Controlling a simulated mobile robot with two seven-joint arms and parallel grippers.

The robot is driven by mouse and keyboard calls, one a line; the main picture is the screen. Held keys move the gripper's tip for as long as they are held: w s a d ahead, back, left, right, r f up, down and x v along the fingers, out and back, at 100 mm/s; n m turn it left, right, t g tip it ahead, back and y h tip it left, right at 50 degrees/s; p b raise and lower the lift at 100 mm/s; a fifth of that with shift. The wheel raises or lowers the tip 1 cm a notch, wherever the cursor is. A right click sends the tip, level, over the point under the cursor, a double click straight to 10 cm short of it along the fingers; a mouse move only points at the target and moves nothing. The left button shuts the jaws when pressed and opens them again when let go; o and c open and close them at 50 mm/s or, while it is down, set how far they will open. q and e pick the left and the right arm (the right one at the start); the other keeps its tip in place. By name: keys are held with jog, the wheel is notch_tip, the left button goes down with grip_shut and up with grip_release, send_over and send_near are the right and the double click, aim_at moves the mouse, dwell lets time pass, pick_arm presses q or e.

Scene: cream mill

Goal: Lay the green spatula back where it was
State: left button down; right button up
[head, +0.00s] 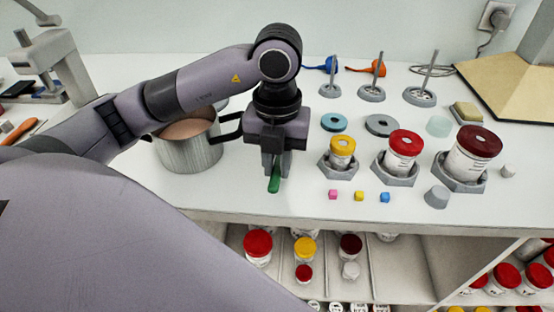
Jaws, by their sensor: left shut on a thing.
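My left gripper (276,163) is over the white counter (240,195), between the metal pot and the yellow-lidded jar. It is shut on the green spatula (274,183). Only a short green end of the spatula shows below the fingers, pointing down towards the front of the counter. The rest of it is hidden by the gripper, and I cannot tell whether its end touches the counter. My right gripper is not in view.
A metal pot (190,150) stands left of the gripper. Lidded jars (342,152) sit in grey holders to the right, with small cubes (359,196) in front. Rod stands (371,92), a blue spatula (326,64) and an orange one (372,69) are behind.

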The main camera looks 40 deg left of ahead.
pick_arm(q)
jog(key=shift+f, duration=0.15)
jog(key=shift+f+b, duration=0.25)
jog(key=shift+b, duration=0.15)
jog(key=c, duration=1)
grip_release()
jog(key=shift+o, duration=0.2)
notch_tip(320, 180, up, 6)
jog(key=shift+r+p, duration=0.1)
jog(key=shift+p, duration=0.55)
jog(key=shift+r, duration=0.55)
